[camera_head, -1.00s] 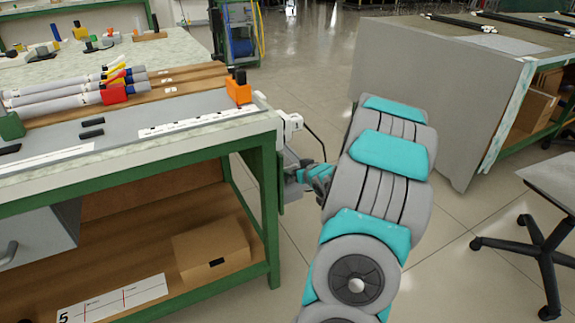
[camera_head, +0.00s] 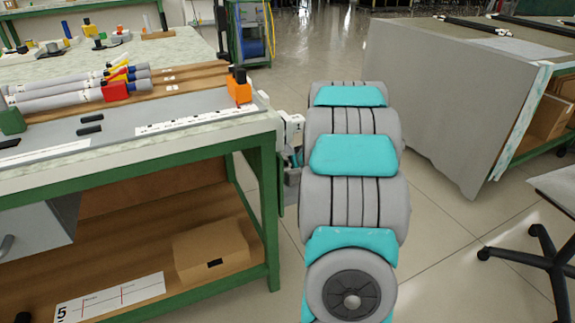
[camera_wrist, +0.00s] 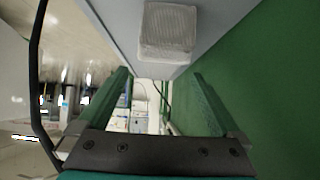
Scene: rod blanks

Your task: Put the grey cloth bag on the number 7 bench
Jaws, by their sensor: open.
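I cannot make out a grey cloth bag for certain. A small grey thing (camera_head: 291,187) shows beside the near bench's right leg, partly behind my arm; I cannot tell what it is. No number 7 is readable in either view. In the wrist view my gripper (camera_wrist: 165,100) is open, with its two green fingers apart and nothing seen between them. A pale, box-like thing (camera_wrist: 167,30) with a fine-textured face is beyond the fingers, against a grey surface. In the head view my gripper is hidden behind my arm, near the bench's right end.
The near green-framed bench (camera_head: 268,215) bears a label reading 5 (camera_head: 110,297). Rods (camera_head: 85,92), an orange block (camera_head: 238,90) and a cardboard box (camera_head: 212,250) are on it. A grey-sided bench (camera_head: 430,105) stands right, with a chair (camera_head: 545,255) in front. Floor between is clear.

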